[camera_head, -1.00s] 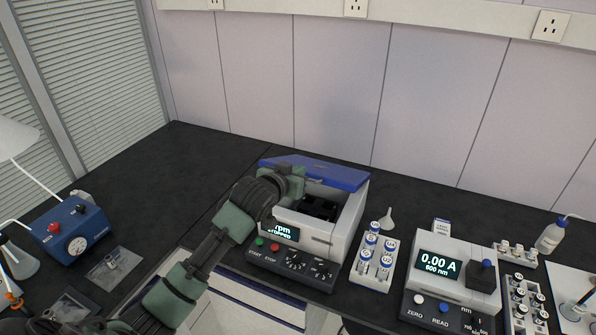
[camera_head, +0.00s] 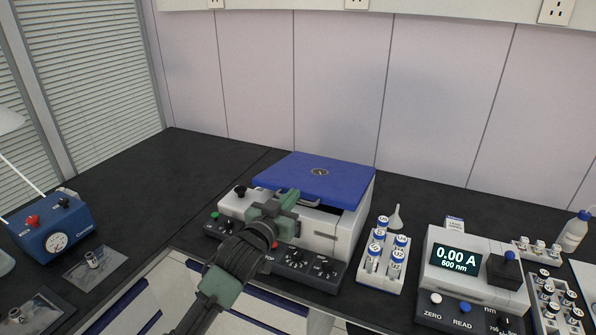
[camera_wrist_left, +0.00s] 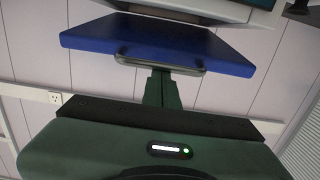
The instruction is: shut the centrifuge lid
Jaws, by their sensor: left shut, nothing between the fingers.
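The centrifuge (camera_head: 322,232) is a white box with a dark control panel on the black bench. Its blue lid (camera_head: 330,172) is lowered most of the way over the body, with a dark gap under its front edge. My left gripper (camera_head: 286,197) is shut and empty at the lid's front edge, by the handle. In the left wrist view the lid (camera_wrist_left: 150,36) shows as a blue slab with a grey handle (camera_wrist_left: 160,64), and the gripper's fingers (camera_wrist_left: 162,78) are at that handle. Whether they touch it I cannot tell. My right gripper is not in view.
A rack of blue-capped vials (camera_head: 382,262) stands close to the right of the centrifuge, with a small funnel (camera_head: 396,218) behind it. A photometer (camera_head: 462,282) is farther right. A blue pump (camera_head: 52,226) stands at the left. The bench behind and left of the centrifuge is clear.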

